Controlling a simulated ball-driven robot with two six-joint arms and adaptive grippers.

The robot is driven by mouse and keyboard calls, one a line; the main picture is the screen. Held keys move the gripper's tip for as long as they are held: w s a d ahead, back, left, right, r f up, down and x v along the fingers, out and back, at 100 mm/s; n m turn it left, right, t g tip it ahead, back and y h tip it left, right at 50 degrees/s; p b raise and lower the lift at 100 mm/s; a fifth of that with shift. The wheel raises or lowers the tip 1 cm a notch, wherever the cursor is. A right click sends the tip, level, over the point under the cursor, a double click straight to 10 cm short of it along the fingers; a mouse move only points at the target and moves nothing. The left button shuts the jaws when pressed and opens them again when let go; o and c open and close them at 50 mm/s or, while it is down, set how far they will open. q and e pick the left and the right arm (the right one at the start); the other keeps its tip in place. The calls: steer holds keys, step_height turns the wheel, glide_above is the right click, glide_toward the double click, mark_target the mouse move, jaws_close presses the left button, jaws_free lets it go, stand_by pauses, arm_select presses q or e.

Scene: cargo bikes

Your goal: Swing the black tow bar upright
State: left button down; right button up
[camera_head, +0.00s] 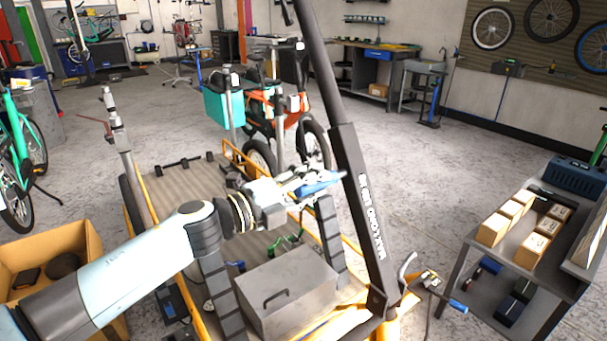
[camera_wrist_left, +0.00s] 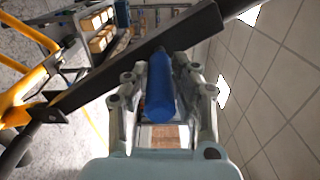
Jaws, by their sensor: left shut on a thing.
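The black tow bar (camera_head: 355,180) rises from its foot near the front of the yellow-framed cargo bike (camera_head: 352,310). It stands steeply, its upper end leaning to the left and leaving the top of the head view. My left gripper (camera_head: 325,184) is shut on a blue handle (camera_head: 312,188) beside the bar's middle. In the left wrist view the blue handle (camera_wrist_left: 159,92) lies between the fingers of my left gripper (camera_wrist_left: 163,85), and the black bar (camera_wrist_left: 130,62) crosses just beyond it. The join between handle and bar is hidden. My right gripper is not in view.
A grey metal box (camera_head: 287,290) sits on the wooden deck (camera_head: 185,187). A crank with a blue grip (camera_head: 457,305) sticks out right of the bar's foot. A shelf cart (camera_head: 480,238) with cartons stands at right, an open cardboard box (camera_head: 85,240) at left.

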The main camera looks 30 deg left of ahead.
arm_select(q)
steer(key=shift+s+d+r, duration=0.1)
steer(key=shift+d+r, duration=0.2)
steer(key=shift+d, duration=0.05)
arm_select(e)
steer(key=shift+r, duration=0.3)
arm_select(q)
steer(key=c, duration=1.1)
jaws_free()
steer(key=shift+s+f, duration=0.1)
steer(key=shift+f, duration=0.05)
steer(key=shift+s+a, duration=0.1)
steer(key=shift+s, duration=0.1)
steer(key=v, duration=1.1)
steer(key=shift+s, duration=0.25)
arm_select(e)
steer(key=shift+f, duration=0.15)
